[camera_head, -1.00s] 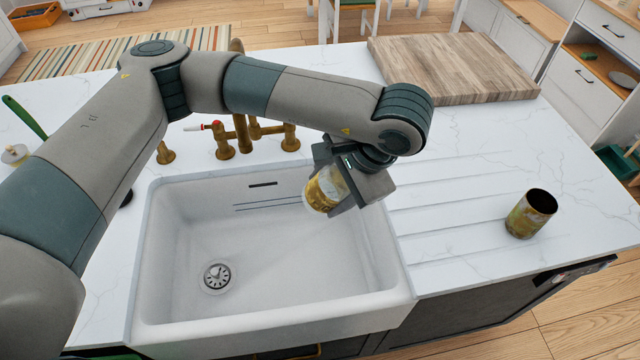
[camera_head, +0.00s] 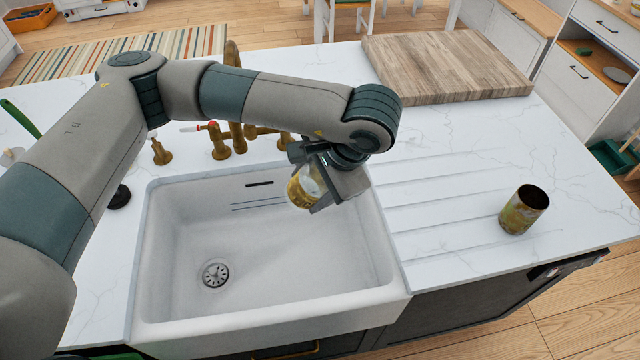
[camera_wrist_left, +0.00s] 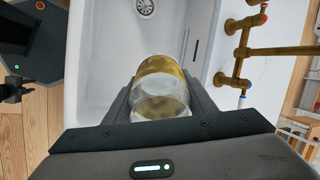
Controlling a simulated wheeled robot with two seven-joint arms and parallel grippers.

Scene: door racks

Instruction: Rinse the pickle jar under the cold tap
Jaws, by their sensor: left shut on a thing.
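The pickle jar (camera_head: 303,187) is clear glass with a yellow-brown part. It also shows in the left wrist view (camera_wrist_left: 160,92). My left gripper (camera_head: 316,190) is shut on it and holds it tilted over the back right part of the white sink (camera_head: 350,302). The brass tap (camera_head: 236,136) stands behind the sink, partly hidden by my left arm. In the left wrist view, the brass tap body (camera_wrist_left: 238,62) has a red-marked handle (camera_wrist_left: 258,18) and a blue-marked handle (camera_wrist_left: 243,98). No water shows. My right gripper is not in view.
A stained open can (camera_head: 523,210) stands on the grooved drainboard right of the sink. A wooden board (camera_head: 445,68) lies at the back right. The drain (camera_head: 215,275) and sink bottom are clear. A green-handled tool (camera_head: 20,118) is at the left.

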